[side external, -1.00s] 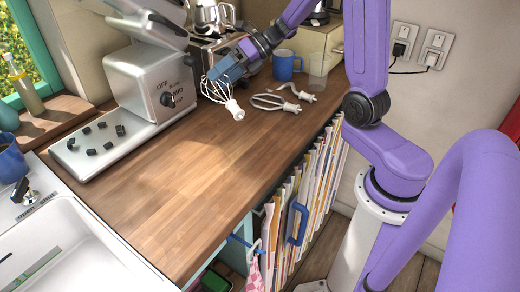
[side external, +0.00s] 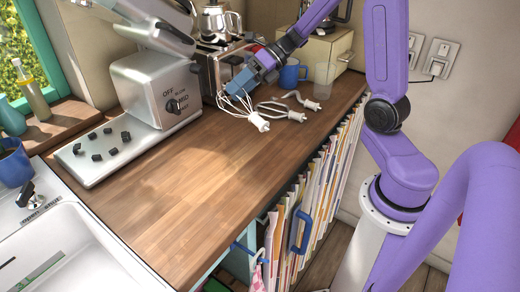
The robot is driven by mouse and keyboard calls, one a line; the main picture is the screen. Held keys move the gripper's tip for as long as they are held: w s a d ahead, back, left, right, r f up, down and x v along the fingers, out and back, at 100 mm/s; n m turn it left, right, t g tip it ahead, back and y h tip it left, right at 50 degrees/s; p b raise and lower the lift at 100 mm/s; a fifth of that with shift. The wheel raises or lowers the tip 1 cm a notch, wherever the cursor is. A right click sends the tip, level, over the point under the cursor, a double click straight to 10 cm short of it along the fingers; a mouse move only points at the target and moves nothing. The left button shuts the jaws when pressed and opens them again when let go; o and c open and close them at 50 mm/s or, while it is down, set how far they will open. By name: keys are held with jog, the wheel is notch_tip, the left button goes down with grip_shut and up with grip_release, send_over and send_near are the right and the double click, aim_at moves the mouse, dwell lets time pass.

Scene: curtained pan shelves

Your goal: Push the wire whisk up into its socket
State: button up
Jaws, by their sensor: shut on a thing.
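The wire whisk (side external: 237,104) hangs in my gripper (side external: 240,83), near the back of the wooden counter. The blue fingers are shut on its wire end. Its white hub (side external: 259,121) points down and to the right, low over the counter; I cannot tell if it touches. The silver stand mixer (side external: 150,88) is to the left of my gripper, with its head (side external: 150,22) tilted up. The socket does not show clearly in this view.
Other white-hubbed attachments (side external: 296,116) lie right of the whisk. A blue mug (side external: 291,76), a clear cup (side external: 323,75) and a toaster (side external: 212,65) stand behind. Black knobs (side external: 97,155) sit on the mixer's base. The counter's front (side external: 190,200) is clear.

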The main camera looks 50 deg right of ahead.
jog(key=shift+f, duration=4.75)
jog(key=o, duration=1.1)
jog(key=shift+f, duration=0.1)
jog(key=shift+d, duration=0.1)
